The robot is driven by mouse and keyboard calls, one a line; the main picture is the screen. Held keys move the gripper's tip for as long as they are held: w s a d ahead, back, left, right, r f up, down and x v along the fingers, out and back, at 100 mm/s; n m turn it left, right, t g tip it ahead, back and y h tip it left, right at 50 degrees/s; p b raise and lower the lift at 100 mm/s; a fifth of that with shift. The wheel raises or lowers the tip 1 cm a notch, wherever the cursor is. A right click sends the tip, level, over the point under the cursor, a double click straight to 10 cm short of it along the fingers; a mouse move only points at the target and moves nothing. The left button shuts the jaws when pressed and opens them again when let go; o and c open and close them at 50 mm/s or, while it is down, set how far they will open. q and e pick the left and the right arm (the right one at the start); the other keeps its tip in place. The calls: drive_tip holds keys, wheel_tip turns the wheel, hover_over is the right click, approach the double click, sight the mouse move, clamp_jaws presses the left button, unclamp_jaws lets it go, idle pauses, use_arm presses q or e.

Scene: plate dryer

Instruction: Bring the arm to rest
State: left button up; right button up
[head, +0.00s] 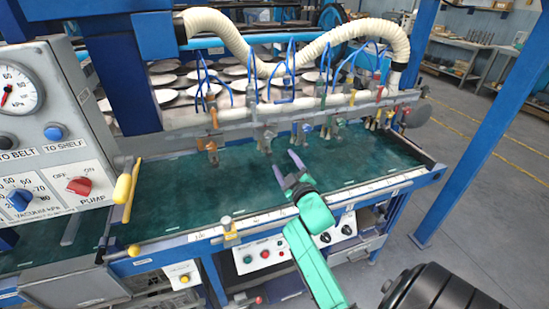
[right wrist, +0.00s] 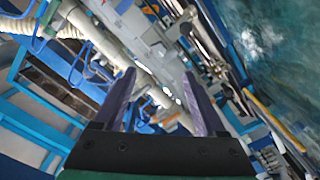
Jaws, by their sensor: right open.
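My right gripper (head: 284,167) is open and empty in the head view, above the green belt surface (head: 180,195) of the plate dryer. Its arm, teal, comes in from the lower right, over the front rail. In the right wrist view its two dark fingers (right wrist: 162,100) stand apart with nothing between them. Beyond them are machine pipes and blue tubes, tilted in the picture. The fingers point towards the row of nozzles and clamps (head: 265,138) at the back of the belt; I cannot tell how close they are. My left gripper is not in view.
A grey control box (head: 60,125) with a gauge and knobs stands at the left. A white corrugated hose (head: 230,38) arches over the bar. White plates (head: 165,78) lie behind it. A blue post (head: 480,120) rises at the right.

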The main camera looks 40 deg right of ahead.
drive_tip(key=s+a+f+m+g+y, duration=0.2)
drive_tip(key=s+a+f+g+y, duration=0.1)
drive_tip(key=s+a+f+g, duration=0.65)
drive_tip(key=s+a+f+m+g+y, duration=0.1)
drive_tip(key=s+a+f+g+y, duration=0.3)
drive_tip(key=s+a, duration=0.55)
drive_tip(key=s+d+f+g+h, duration=0.1)
drive_tip(key=s+f, duration=0.2)
drive_tip(key=f, duration=1.1)
drive_tip(key=s+d+f+g, duration=0.1)
drive_tip(key=s+f, duration=0.3)
drive_tip(key=f, duration=1)
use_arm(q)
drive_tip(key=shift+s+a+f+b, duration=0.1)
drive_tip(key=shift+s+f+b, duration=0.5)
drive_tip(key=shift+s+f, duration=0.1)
use_arm(e)
drive_tip(key=s+d+f, duration=0.2)
drive_tip(key=s+f, duration=1)
drive_tip(key=s, duration=0.3)
drive_tip(key=shift+s+d+g, duration=0.2)
drive_tip(key=shift+d+g, duration=0.15)
drive_tip(key=shift+f, duration=0.1)
